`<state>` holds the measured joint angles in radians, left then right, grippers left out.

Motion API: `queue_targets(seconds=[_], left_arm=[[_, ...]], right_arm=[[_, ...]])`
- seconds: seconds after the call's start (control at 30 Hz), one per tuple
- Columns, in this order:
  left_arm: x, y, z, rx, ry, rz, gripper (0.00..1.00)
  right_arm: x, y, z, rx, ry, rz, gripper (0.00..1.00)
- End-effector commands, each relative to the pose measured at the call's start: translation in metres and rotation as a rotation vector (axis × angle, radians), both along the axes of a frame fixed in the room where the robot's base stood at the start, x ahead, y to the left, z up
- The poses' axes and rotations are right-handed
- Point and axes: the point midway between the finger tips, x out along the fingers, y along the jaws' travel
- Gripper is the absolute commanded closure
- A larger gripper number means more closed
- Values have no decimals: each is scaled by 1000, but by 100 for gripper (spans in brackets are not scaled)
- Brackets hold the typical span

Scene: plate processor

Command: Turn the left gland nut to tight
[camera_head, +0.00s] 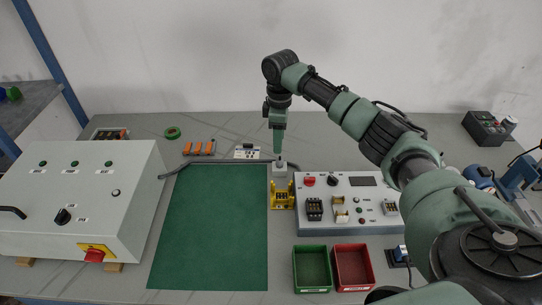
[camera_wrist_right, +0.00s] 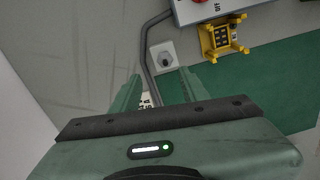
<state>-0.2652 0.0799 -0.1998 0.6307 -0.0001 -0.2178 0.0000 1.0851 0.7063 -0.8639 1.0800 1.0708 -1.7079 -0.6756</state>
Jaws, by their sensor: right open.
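A small light grey block (camera_head: 279,171) stands at the back right corner of the green mat. In the right wrist view it carries a small dark nut-like fitting (camera_wrist_right: 165,61), the only one I can make out as a gland nut; how tight it is cannot be told. My right gripper (camera_head: 279,150) points down just above the block, and its fingers hide part of it in the head view. In the right wrist view the gripper (camera_wrist_right: 158,82) is open, its two fingers apart with nothing between them, the fitting beyond the tips. My left gripper is not in view.
A dark bent tube (camera_head: 220,162) runs along the mat's back edge, close to the block. A yellow stand (camera_head: 282,197) and a grey control panel (camera_head: 348,181) lie just in front and right. A large cabinet (camera_head: 75,185) stands left. The green mat (camera_head: 210,230) is clear.

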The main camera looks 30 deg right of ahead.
Motion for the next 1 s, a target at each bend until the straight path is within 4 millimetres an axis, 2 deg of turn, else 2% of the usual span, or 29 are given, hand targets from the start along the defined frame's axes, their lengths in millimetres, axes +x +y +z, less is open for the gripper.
queue_targets(seconds=[0.07, 0.3, 0.37, 0.47, 0.7, 0.83, 0.87, 1.0], left_arm=[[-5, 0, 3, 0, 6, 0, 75], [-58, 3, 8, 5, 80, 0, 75], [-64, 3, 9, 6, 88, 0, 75], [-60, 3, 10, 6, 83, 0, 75], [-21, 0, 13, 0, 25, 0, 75], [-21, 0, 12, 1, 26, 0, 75], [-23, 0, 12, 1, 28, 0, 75], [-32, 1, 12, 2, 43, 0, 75]], right_arm=[[-1, -1, -6, 0, 4, -2, 55], [-2, 0, -44, 0, 3, -1, 55], [-2, 0, -53, 0, 4, -1, 55], [-1, 0, -65, 0, 2, -1, 55], [-1, 0, -74, 0, 0, -1, 55], [-1, 0, -74, 0, 0, -1, 55], [-1, 0, -74, 0, 0, -1, 58], [-1, 0, -74, 0, 0, -1, 97]])
